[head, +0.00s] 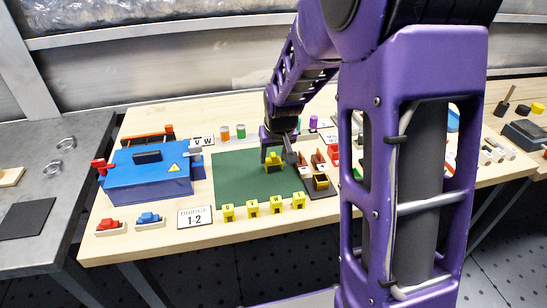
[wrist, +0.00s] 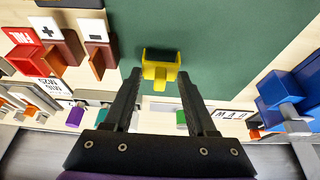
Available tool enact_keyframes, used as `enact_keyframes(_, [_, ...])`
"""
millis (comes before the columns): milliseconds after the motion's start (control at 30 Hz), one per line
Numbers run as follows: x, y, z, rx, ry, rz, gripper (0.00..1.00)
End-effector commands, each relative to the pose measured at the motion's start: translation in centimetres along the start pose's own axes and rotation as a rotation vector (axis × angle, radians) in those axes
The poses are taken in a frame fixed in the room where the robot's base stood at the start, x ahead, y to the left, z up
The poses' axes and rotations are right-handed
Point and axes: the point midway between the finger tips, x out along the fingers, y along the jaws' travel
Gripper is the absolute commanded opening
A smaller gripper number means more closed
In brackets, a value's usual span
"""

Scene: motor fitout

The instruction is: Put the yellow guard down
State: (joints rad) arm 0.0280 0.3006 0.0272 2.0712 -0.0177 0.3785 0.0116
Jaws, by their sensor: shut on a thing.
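My gripper (head: 275,152) is over the green mat (head: 232,180), pointing down, shut on the yellow guard (head: 273,163). In the wrist view the yellow guard (wrist: 160,68) sits between the fingertips (wrist: 159,76), with a dark part along its far edge. The green mat (wrist: 215,40) lies beneath it. I cannot tell whether the guard touches the mat or is just above it.
Several yellow lettered pieces (head: 253,208) stand along the mat's front edge. A blue box (head: 148,172) is on the left. The mat's left part is clear.

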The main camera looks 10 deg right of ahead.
Motion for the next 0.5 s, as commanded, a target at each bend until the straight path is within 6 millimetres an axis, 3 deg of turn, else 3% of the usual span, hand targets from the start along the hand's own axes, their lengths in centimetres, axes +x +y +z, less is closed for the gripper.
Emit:
enact_keyframes(367, [0.68,0.0,0.24,0.0,0.002,0.0,0.05])
enact_keyframes(400, [0.67,0.0,0.23,0.0,0.002,0.0,0.59])
enact_keyframes(500, [0.57,0.0,0.19,0.0,0.002,0.0,0.77])
